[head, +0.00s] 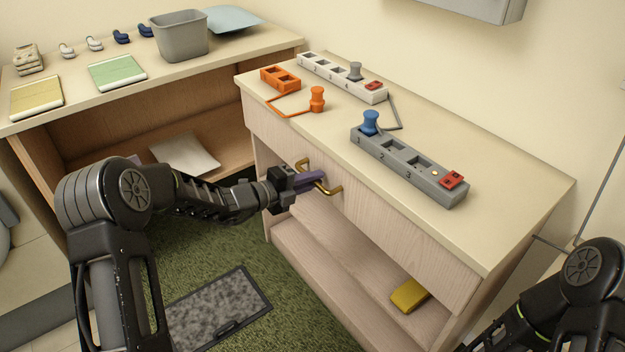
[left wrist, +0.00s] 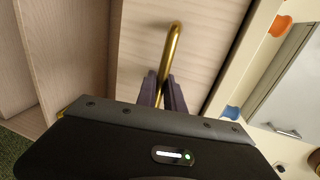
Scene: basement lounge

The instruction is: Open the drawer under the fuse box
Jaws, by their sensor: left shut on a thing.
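The drawer (head: 390,230) is a pale wood front beneath the top of the cabinet. It looks flush with the cabinet. Its brass bar handle (head: 335,190) is partly hidden by my left gripper (head: 312,180), whose dark fingers are shut on it. In the left wrist view the brass handle (left wrist: 172,50) runs down between the fingers of the left gripper (left wrist: 163,88), against the drawer front (left wrist: 200,40). The grey fuse box (head: 480,8) is on the wall above, cut off by the frame. My right arm shows at lower right, but its gripper is out of view.
On the cabinet top stand a grey socket block (head: 405,165) with a blue knob, a white block (head: 340,78) and an orange block (head: 280,79). A yellow item (head: 409,295) lies on the open shelf below. A dark-edged mat (head: 220,310) lies on the green carpet.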

